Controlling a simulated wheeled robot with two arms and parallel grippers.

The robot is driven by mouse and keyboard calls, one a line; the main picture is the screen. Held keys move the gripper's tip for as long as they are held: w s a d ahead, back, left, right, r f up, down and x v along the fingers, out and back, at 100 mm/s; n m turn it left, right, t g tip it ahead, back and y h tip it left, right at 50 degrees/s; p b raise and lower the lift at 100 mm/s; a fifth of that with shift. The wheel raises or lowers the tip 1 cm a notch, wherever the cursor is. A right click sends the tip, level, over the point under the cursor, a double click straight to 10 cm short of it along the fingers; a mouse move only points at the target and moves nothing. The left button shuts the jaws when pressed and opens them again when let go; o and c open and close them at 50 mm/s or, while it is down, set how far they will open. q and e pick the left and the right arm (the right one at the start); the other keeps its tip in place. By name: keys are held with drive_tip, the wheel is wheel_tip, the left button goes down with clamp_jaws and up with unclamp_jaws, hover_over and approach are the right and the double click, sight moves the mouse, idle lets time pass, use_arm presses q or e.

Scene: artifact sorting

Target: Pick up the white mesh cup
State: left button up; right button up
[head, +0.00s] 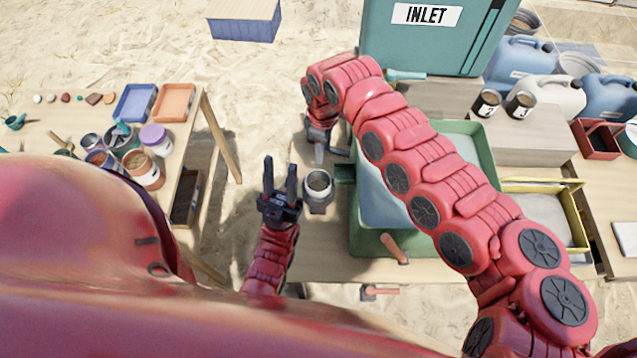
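My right gripper (320,150) is just beyond the cup, under the bent end of my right arm. Its fingers are small and partly hidden, so I cannot tell whether it is open or shut.
A green tub (480,140) stands right of the cup, partly behind my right arm. A teal box marked INLET (425,45) stands behind. The left table holds a blue tray (134,118), an orange tray (174,118) and several pots. A yellow-rimmed tray (575,215) lies at right.

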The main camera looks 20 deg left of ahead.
wheel_tip(320, 180, down, 3)
drive_tip(key=shift+r+p, duration=0.15)
drive_tip(key=shift+p, duration=0.15)
drive_tip(key=f+p, duration=0.1)
drive_tip(key=f, duration=0.1)
drive_tip(key=s+f+p, duration=0.1)
drive_tip(key=f, duration=0.1)
drive_tip(key=shift+d+f, duration=0.1)
drive_tip(key=shift+f, duration=0.05)
drive_tip(key=shift+w+d+f, duration=0.1)
drive_tip(key=shift+w+f, duration=0.05)
drive_tip(key=shift+f, duration=0.35)
clamp_jaws()
idle(0.7)
